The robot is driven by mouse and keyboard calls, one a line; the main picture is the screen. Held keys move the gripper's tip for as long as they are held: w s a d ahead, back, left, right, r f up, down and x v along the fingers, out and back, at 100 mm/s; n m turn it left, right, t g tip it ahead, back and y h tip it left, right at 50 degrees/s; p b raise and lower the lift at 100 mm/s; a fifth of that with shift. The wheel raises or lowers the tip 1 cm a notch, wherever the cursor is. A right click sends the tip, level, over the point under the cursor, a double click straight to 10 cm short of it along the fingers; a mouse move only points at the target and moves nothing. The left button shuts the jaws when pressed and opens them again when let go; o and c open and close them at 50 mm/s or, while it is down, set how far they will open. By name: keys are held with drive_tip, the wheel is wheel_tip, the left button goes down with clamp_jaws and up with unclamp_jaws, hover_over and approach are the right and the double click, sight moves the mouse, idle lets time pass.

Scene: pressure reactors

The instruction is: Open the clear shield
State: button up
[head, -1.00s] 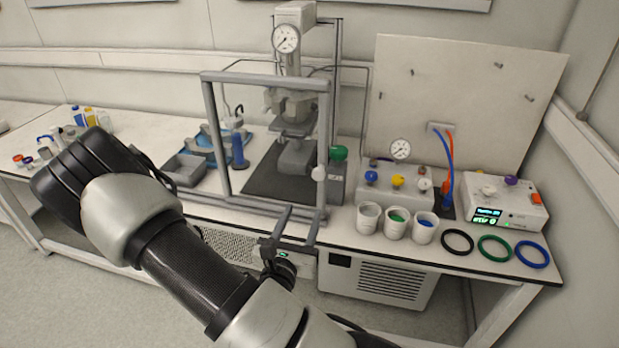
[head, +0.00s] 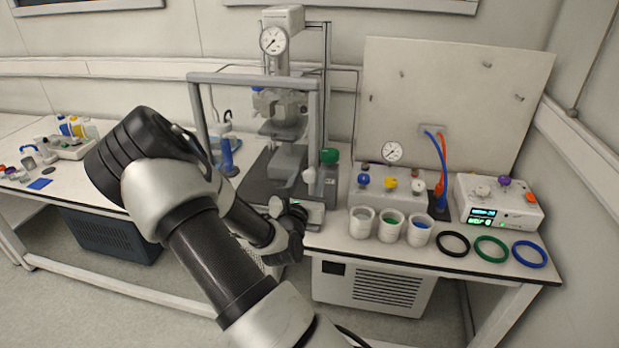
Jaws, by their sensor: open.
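The clear shield is a see-through panel in a grey frame (head: 250,79) standing in front of the pressure reactor (head: 283,115). It looks closed. Its top bar and right post show; my arm hides its lower left. My gripper (head: 296,213) is at the bench front, just below and left of the knob in the picture. It is open, but its fingers are mostly hidden and hard to make out. I cannot tell whether it touches the shield or knob.
Three white cups (head: 390,226) stand right of the shield, with black, green and blue rings beyond them. A valve box (head: 385,190) with gauge and a control unit (head: 497,205) stand behind. My arm crosses the bench's left part. Small items lie at the far left.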

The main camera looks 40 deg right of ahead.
drive_tip(key=shift+w+d, duration=0.25)
drive_tip(key=shift+d, duration=0.1)
drive_tip(key=shift+c, duration=0.4)
clamp_jaws()
drive_tip(key=w+a+b, duration=0.3)
drive_tip(key=w+a, duration=1.9)
drive_tip(key=w, duration=0.4)
drive_tip(key=shift+a, duration=0.35)
drive_tip(key=shift+w, duration=0.1)
drive_tip(key=shift+o, duration=0.4)
unclamp_jaws()
drive_tip(key=shift+d, duration=0.1)
drive_tip(key=v, duration=1.7)
drive_tip(key=shift+s, duration=0.25)
